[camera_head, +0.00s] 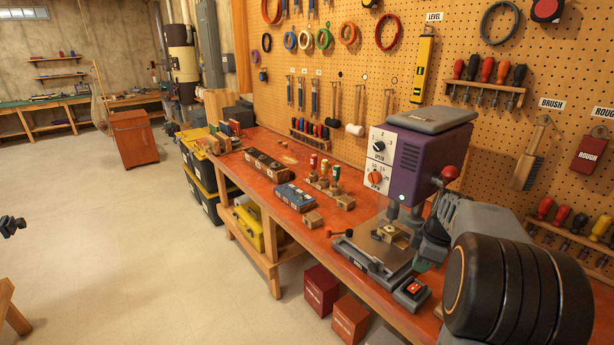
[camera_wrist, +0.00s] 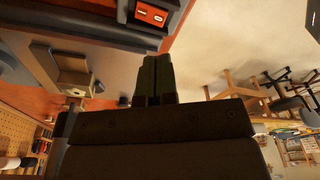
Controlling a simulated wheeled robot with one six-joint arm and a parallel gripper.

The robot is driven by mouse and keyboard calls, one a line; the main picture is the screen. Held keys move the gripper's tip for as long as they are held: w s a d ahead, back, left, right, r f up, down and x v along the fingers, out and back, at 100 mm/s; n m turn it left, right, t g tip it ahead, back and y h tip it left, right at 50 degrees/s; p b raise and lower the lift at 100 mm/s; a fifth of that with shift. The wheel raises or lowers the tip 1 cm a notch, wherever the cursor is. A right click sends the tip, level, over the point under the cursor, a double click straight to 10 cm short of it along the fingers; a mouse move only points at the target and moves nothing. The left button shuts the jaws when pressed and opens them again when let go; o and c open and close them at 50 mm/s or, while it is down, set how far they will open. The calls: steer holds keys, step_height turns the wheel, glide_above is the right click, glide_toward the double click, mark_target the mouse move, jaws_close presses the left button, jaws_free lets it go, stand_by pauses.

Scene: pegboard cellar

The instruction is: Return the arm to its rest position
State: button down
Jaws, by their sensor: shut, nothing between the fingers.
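My arm reaches in from the right in the head view, its large black-and-grey joint in front of the bench. My gripper (camera_head: 425,262) is partly hidden behind the arm, low beside the drill press (camera_head: 415,155) with its purple head. In the wrist view my gripper (camera_wrist: 157,62) shows two dark fingers side by side, shut with nothing between them. The switch box (camera_head: 411,292) with a red button is close to the gripper in the head view. It also shows past the fingertips in the wrist view (camera_wrist: 151,13).
The orange workbench (camera_head: 262,183) carries wooden blocks, a blue box (camera_head: 294,197) and a small rack of bits. The pegboard (camera_head: 345,70) with hanging tools rises behind. Red boxes (camera_head: 321,289) stand under the bench. The floor (camera_head: 120,230) to the left is mostly free.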

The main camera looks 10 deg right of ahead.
steer(key=m, duration=0.2)
steer(key=shift+d+f+m, duration=0.1)
steer(key=shift+f+m, duration=0.1)
steer(key=shift+m, duration=0.1)
steer(key=m, duration=0.1)
steer(key=s+a+f+m, duration=0.1)
steer(key=m, duration=0.1)
steer(key=s+m, duration=0.1)
steer(key=m, duration=0.1)
steer(key=shift+s+a+f+h, duration=0.15)
steer(key=shift+a+f+h, duration=0.15)
steer(key=shift+a+f, duration=0.05)
steer(key=s+a+r+m+t, duration=0.1)
steer(key=s+a, duration=0.2)
steer(key=a, duration=0.3)
steer(key=s+a+r+m+t, duration=0.1)
steer(key=s+a+r, duration=0.1)
steer(key=a, duration=0.5)
steer(key=s+a+r+m+t+h, duration=0.1)
steer(key=s+a, duration=0.4)
steer(key=a, duration=0.1)
steer(key=shift+a+r+m, duration=0.15)
steer(key=shift+a+m, duration=0.05)
steer(key=shift+m, duration=0.2)
